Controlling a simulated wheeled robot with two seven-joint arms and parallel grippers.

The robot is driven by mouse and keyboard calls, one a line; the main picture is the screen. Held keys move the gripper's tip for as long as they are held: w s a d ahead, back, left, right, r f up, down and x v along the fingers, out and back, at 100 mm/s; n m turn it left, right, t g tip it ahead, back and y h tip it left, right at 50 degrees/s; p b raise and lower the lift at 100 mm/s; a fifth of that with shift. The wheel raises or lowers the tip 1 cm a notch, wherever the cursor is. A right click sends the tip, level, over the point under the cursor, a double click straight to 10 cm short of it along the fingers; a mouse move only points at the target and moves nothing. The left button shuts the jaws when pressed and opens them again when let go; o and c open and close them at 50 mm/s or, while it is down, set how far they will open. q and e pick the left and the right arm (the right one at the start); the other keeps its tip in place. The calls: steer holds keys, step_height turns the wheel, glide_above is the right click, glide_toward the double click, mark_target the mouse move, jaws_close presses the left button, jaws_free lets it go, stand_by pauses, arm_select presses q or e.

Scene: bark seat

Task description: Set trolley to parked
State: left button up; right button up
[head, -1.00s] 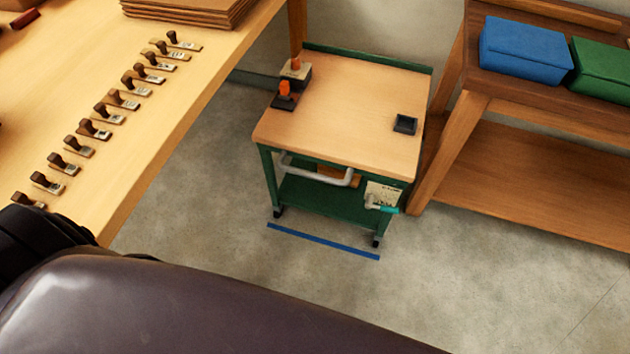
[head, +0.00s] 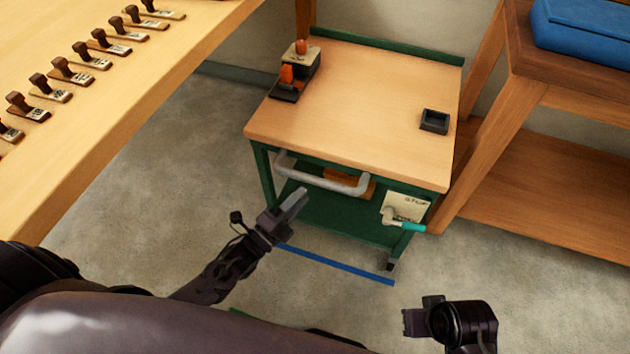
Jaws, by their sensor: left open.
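The trolley (head: 340,110) has a wooden top and a green frame, with a grey bar handle (head: 322,180) across its front. At its front right, a small lever with a teal grip (head: 411,226) sits over a pale label (head: 405,206); the grip points right and slightly down. The label's upper word looks like STOP; the rest is too small to read. My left gripper (head: 292,204) is open and empty, in front of the trolley and below the handle in the picture. My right gripper (head: 408,322) is low at the right, apart from the trolley; its jaws are unclear.
A blue line (head: 335,264) runs along the floor at the trolley's front. A workbench (head: 150,80) with several stamps stands at left. A wooden shelf (head: 550,210) with a blue box (head: 585,35) stands close at right. The floor in front is clear.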

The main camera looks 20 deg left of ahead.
mark_target(317, 181)
arm_select(q)
steer(key=x, duration=0.7)
steer(key=shift+f+b, duration=0.1)
steer(key=shift+b, duration=0.2)
jaws_close()
